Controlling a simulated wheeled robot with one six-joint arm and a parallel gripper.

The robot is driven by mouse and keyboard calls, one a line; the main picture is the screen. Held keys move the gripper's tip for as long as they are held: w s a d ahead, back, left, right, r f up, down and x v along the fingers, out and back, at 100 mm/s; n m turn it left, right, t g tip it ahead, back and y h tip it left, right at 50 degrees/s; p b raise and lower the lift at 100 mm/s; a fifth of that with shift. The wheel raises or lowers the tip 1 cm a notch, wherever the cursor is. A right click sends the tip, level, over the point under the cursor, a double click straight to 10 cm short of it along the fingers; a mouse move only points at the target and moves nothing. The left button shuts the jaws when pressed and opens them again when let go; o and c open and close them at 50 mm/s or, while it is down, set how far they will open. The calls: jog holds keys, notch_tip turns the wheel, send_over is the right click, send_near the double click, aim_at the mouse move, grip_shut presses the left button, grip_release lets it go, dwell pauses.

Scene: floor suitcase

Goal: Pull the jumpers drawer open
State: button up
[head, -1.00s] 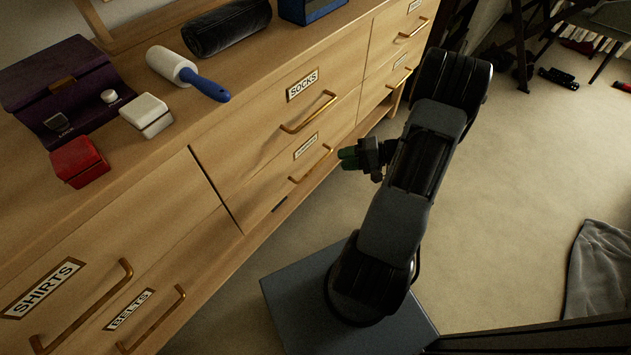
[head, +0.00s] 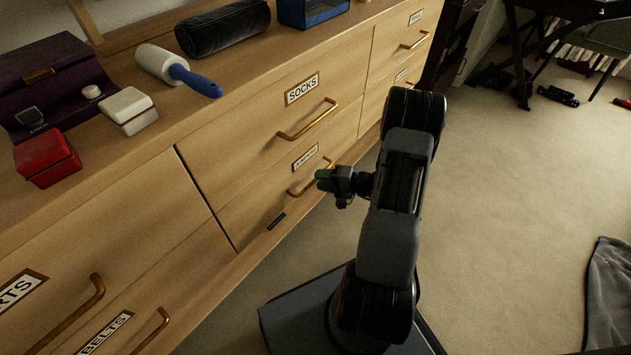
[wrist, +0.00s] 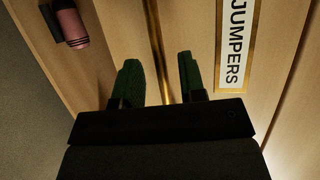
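The jumpers drawer (head: 262,197) is the light wood lower drawer beneath the socks drawer in the head view, and it is shut. Its framed label (head: 305,158) is small there, but the label reads JUMPERS clearly in the wrist view (wrist: 237,45). Its brass bar handle (head: 299,191) is partly hidden behind my gripper (head: 324,180). In the wrist view my gripper (wrist: 160,80) has its two green-padded fingers apart. The handle (wrist: 154,40) runs between them, with a gap visible on each side. No grip on it shows.
The socks drawer (head: 270,120) with its own handle (head: 308,120) is directly above. The dresser top holds a lint roller (head: 178,70), a red box (head: 46,157) and other items. Open carpet (head: 500,200) lies to the right, with a grey cloth (head: 610,290) at the edge.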

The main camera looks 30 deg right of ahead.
jog(key=shift+x, duration=1.25)
jog(key=shift+c, duration=0.3)
grip_shut()
